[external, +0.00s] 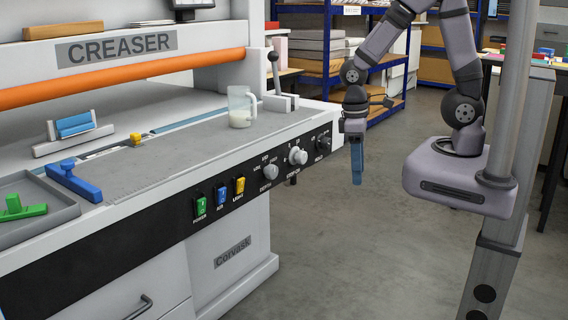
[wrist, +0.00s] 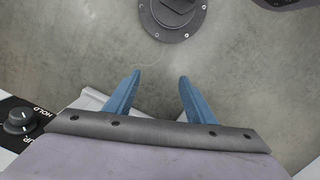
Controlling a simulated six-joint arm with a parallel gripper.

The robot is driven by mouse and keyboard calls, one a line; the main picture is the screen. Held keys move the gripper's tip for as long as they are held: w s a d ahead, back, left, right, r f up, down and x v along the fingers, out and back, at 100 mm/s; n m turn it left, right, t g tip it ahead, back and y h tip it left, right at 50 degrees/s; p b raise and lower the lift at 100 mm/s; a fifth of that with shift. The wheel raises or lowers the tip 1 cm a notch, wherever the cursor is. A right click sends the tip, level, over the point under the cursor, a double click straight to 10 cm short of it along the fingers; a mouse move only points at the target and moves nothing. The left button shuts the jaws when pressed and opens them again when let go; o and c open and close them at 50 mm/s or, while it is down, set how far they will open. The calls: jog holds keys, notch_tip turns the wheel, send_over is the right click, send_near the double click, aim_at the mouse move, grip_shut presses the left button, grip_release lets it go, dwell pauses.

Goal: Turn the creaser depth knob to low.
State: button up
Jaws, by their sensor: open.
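The creaser (external: 116,46) has a black front panel. The depth knob (external: 270,172), pale grey, sits on it to the right of the coloured switches, with small setting labels above it. I cannot tell which setting its pointer marks. My gripper (external: 357,180), with blue fingers pointing down, hangs in free air to the right of the panel's end, well apart from the depth knob. In the wrist view my gripper (wrist: 159,76) is open and empty above the floor. The depth knob does not show in the wrist view.
Another pale knob (external: 297,156) and a black knob (external: 323,143) lie right of the depth knob; the black knob also shows in the wrist view (wrist: 18,121). Green (external: 200,207), blue (external: 221,195) and yellow (external: 239,187) switches lie left.

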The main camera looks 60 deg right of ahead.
jog(key=w+a+f+t, duration=0.2)
jog(key=w+a, duration=0.3)
jog(key=w, duration=0.4)
jog(key=m+t, duration=0.4)
send_near(273, 166)
jog(key=x, duration=0.3)
jog(key=shift+d+r+y, duration=0.1)
jog(key=shift+d+y, duration=0.15)
jog(key=shift+y, duration=0.05)
jog(key=shift+g, duration=0.3)
jog(key=shift+x, duration=3.65)
jog(key=c, duration=1)
